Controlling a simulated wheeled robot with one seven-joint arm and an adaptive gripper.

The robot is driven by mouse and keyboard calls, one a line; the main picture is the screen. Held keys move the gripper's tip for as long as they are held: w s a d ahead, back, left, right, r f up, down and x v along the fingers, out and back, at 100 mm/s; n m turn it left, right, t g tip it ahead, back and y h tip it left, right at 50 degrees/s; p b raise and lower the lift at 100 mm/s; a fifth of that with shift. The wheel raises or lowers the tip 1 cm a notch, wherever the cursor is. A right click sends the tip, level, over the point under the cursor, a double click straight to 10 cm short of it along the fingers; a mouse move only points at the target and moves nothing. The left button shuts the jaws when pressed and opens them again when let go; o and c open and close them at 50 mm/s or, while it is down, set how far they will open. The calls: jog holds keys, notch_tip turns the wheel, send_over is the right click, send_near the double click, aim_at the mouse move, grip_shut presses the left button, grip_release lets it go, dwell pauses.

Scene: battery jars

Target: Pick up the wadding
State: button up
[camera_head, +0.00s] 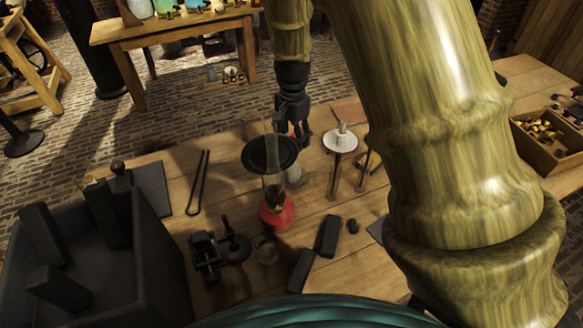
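I cannot pick out the wadding for certain. A small pale, rounded thing (294,174) stands on the workbench (325,208) behind the red-based lamp, partly hidden by it; I cannot tell if it is the wadding. My gripper (297,134) points down above the bench's far side, just behind the lamp's dark round disc and left of the white-topped stand. The disc and glass partly hide its fingertips. Whether the fingers are apart or closed, or hold anything, does not show.
The red-based lamp (276,212) stands close in front of my gripper. The white-topped stand (340,140) is to its right. A dark crate with black blocks (165,262) fills the front left. Dark blocks (328,236) lie at the front. A wooden box (548,155) sits far right.

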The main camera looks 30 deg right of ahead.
aim_at(293, 171)
jog(key=shift+s+f+p, duration=0.2)
jog(key=shift+f+p, duration=1.65)
jog(key=shift+f, duration=5.65)
jog(key=c, duration=0.8)
